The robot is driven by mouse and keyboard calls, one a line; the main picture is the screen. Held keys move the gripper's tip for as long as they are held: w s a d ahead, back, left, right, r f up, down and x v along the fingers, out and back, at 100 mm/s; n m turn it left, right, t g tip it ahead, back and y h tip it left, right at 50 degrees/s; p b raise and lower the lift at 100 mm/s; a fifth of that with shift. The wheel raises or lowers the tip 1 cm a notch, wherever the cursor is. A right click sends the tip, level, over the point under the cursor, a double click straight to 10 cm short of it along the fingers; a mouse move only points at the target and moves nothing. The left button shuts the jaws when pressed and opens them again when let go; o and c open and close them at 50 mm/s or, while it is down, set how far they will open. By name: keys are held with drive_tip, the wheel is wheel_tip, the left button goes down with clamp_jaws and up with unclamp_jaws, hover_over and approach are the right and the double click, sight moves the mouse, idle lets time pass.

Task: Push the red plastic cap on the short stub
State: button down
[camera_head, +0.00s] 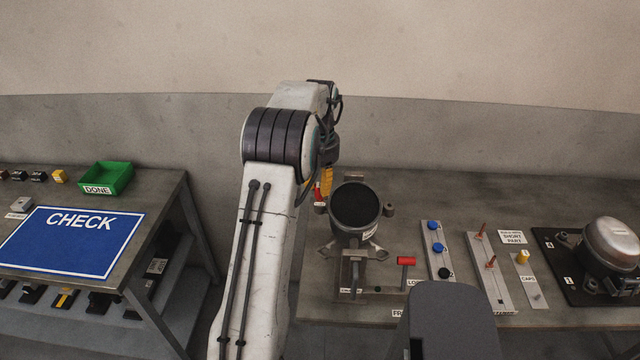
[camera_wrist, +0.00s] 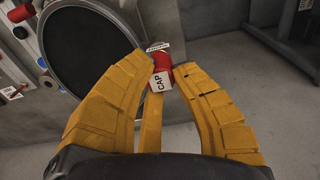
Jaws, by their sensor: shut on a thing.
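My gripper (camera_wrist: 164,68) has its yellow fingers shut on the red cap (camera_wrist: 164,62), which carries a white label reading CAP, in the wrist view. A second small white label (camera_wrist: 158,47) shows just beyond the cap; its text is too small to read. The short stub is hidden, so I cannot tell whether the cap touches it. The black compressor (camera_wrist: 92,58) is left of the cap. In the head view the yellow fingers (camera_head: 326,182) point down at the left side of the compressor (camera_head: 357,205), with a bit of red at their tips.
A red-handled clamp (camera_head: 406,262) stands in front of the compressor. Right of it are a strip with blue caps (camera_head: 434,240), a rack with copper pins (camera_head: 490,265) and another compressor (camera_head: 612,245). A blue CHECK mat (camera_head: 72,245) and green DONE bin (camera_head: 106,180) are left.

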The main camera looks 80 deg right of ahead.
sight(320, 186)
drive_tip(key=shift+f, duration=0.25)
drive_tip(key=c, duration=1.1)
unclamp_jaws()
drive_tip(key=shift+r, duration=0.15)
wheel_tip(320, 186, up, 12)
drive_tip(key=shift+a, duration=0.15)
